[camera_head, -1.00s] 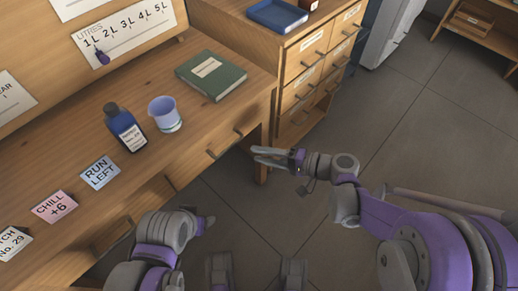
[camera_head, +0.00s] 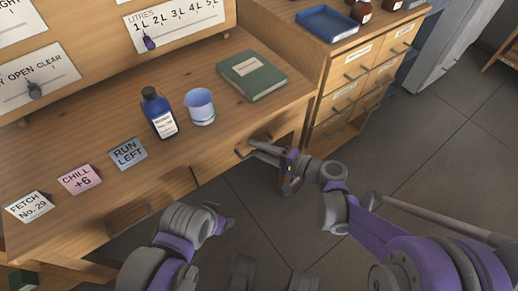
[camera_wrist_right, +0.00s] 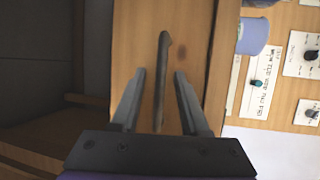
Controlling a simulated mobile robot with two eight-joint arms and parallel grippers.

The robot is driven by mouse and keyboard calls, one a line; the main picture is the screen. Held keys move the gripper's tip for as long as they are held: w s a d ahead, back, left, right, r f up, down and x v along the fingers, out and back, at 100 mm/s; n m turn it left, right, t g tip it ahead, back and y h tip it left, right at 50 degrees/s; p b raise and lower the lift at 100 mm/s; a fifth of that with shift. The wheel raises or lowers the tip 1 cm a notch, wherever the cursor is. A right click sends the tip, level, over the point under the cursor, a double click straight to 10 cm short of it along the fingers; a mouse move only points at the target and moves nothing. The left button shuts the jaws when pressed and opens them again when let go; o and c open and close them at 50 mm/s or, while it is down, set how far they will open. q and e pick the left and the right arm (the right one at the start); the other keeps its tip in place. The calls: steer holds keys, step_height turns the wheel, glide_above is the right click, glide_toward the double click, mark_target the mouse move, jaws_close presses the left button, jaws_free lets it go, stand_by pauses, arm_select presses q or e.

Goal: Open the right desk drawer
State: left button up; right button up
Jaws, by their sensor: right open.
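The right desk drawer has a plain wooden front, seen in the right wrist view (camera_wrist_right: 190,40), with a dark bar handle (camera_wrist_right: 163,60). In the head view the handle (camera_head: 240,153) shows under the desk's front edge, partly covered by my right gripper (camera_head: 258,150). In the right wrist view the right gripper's two fingers (camera_wrist_right: 160,76) are apart, with the handle lying lengthwise between them. Neither finger visibly touches it. The drawer looks shut. My left gripper (camera_head: 221,219) is low in front of the desk; its fingers are too unclear to tell their state.
The desk top (camera_head: 85,140) holds a blue bottle (camera_head: 158,113), a pale blue cup (camera_head: 200,106), a green book (camera_head: 251,74) and several label cards. A drawer cabinet (camera_head: 350,75) with a blue tray (camera_head: 327,23) stands right of the desk. The floor (camera_head: 440,140) is clear.

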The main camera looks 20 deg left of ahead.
steer(key=shift+c, duration=0.2)
jaws_close()
stand_by(1.2)
